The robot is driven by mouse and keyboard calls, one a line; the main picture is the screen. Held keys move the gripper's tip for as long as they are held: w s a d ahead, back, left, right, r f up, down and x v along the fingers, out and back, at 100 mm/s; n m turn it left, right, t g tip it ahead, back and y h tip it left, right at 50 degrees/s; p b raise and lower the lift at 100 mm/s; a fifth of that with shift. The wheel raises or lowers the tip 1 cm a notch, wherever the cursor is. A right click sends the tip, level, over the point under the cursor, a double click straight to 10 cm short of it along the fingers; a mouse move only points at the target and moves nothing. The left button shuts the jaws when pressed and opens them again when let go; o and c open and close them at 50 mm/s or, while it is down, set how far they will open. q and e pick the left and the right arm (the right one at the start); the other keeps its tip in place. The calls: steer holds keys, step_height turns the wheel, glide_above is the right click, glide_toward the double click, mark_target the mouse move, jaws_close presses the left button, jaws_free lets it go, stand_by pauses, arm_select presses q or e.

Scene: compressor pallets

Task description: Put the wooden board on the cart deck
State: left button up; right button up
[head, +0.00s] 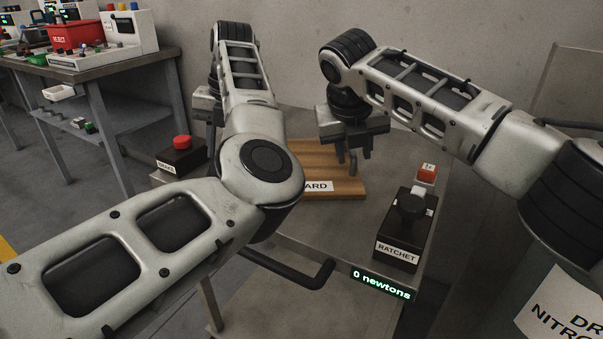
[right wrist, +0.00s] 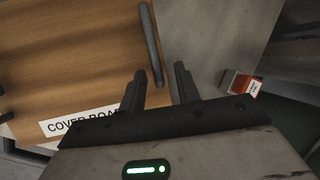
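The wooden board (head: 347,188) lies flat on a grey metal top, partly hidden by my left arm and right gripper. Its label is partly readable, and it shows as "COVER BOARD" in the right wrist view (right wrist: 75,60). A dark bar (right wrist: 151,45) runs along the board's right edge there. My right gripper (head: 346,165) points down over the board's right part.
The grey top (head: 350,235) also carries a black RATCHET box (head: 400,232) and a red-topped block (head: 426,174). A readout (head: 382,283) says 0 newtons. A dark handle (head: 290,270) juts from the front. A brake button (head: 181,150) stands left. A workbench (head: 95,65) is further left.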

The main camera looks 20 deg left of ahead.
arm_select(q)
step_height(320, 180, up, 12)
steer(key=d, duration=0.2)
steer(key=shift+w+d+f, duration=0.15)
steer(key=shift+w, duration=0.2)
arm_select(e)
steer(key=v, duration=1.2)
steer(key=shift+a, duration=0.1)
